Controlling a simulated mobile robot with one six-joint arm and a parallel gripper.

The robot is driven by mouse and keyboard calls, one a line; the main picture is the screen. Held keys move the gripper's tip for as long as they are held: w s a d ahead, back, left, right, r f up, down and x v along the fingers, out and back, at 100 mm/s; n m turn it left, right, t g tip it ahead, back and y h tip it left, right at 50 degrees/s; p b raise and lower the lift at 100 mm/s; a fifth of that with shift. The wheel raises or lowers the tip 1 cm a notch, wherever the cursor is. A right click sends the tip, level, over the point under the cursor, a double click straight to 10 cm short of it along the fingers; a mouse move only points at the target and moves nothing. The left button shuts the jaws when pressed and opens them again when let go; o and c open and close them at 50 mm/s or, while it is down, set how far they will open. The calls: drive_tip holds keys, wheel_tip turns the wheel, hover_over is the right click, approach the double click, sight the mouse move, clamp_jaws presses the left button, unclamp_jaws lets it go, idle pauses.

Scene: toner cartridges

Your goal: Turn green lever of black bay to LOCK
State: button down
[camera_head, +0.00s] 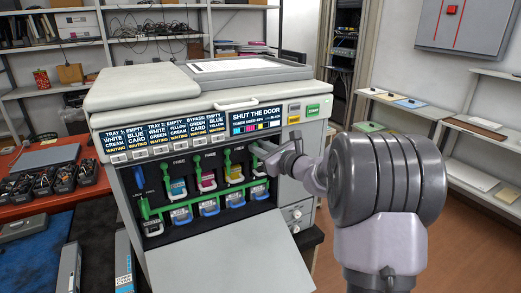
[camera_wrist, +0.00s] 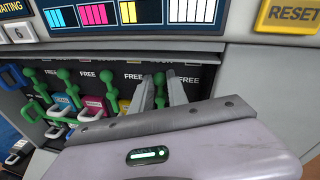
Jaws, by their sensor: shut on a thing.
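The black bay is the rightmost bay in the printer's open front. Its green lever (camera_wrist: 160,90) stands about upright between my two fingers in the wrist view, just left of a FREE label. My gripper (camera_wrist: 162,88) is shut on this lever. In the head view my gripper (camera_head: 262,150) reaches into the upper right of the opening and covers the lever's top. The black cartridge is mostly hidden behind my gripper. The LOCK marking of this bay cannot be made out.
The printer's door (camera_head: 225,250) hangs folded down below the bays. Yellow (camera_head: 235,174), magenta (camera_head: 207,180) and cyan (camera_head: 178,188) cartridges sit left, each with a green lever. The display (camera_head: 256,116) reads SHUT THE DOOR. A red table (camera_head: 45,205) stands left.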

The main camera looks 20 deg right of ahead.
drive_tip(key=shift+f, duration=0.1)
drive_tip(key=c, duration=1.6)
unclamp_jaws()
drive_tip(key=p+v, duration=0.3)
drive_tip(key=v, duration=1.4)
drive_tip(key=shift+s+d+p, duration=0.1)
drive_tip(key=shift+s+p, duration=0.15)
drive_tip(key=shift+p, duration=0.1)
